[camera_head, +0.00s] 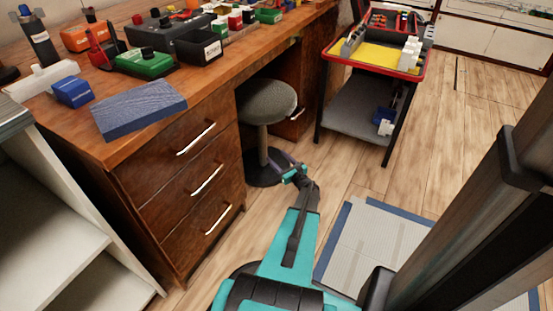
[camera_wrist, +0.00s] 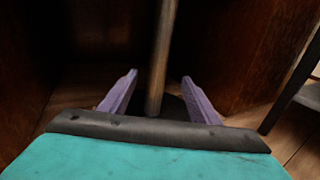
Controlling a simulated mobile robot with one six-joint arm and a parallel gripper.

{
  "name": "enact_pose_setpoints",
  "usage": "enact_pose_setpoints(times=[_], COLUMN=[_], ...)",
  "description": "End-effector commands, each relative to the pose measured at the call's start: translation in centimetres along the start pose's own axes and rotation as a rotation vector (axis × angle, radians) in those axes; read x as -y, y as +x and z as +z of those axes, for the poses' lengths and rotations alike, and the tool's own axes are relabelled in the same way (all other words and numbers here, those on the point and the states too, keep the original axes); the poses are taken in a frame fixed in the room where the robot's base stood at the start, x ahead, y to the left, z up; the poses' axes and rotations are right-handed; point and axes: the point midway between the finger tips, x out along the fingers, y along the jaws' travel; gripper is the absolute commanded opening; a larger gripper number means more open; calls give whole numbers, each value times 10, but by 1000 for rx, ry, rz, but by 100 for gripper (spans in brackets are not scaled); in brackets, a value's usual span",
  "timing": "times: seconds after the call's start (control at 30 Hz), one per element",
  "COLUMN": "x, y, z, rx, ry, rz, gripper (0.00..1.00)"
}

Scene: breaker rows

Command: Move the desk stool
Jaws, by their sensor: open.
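The desk stool (camera_head: 267,102) has a round grey seat, a thin post and a dark round base, and stands upright in the knee space of the wooden desk (camera_head: 160,183). My gripper (camera_head: 291,163) is low, in front of the stool and a little to its right in the head view. In the wrist view my gripper (camera_wrist: 158,95) has its two purple fingers apart, with the stool post (camera_wrist: 160,60) showing between them. I cannot tell how deep the post is between the fingers. The seat is out of the wrist view.
A red-rimmed cart (camera_head: 362,112) stands right of the stool. A blue-edged floor mat (camera_head: 372,245) lies right of my arm. Drawers with metal handles (camera_head: 207,180) flank the stool on the left. Wooden floor (camera_head: 470,130) is clear beyond the cart on the right.

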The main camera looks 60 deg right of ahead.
Motion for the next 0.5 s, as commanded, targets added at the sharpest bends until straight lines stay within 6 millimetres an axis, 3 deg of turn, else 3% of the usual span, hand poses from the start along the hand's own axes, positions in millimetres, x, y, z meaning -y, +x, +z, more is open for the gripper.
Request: enact_pose_setpoints(times=[0.27, 0.5], x=[-5, -6], y=[17, 46], z=[-2, -3], rx=[0, 0], ry=[-1, -1], rz=[6, 8], gripper=[57, 57])
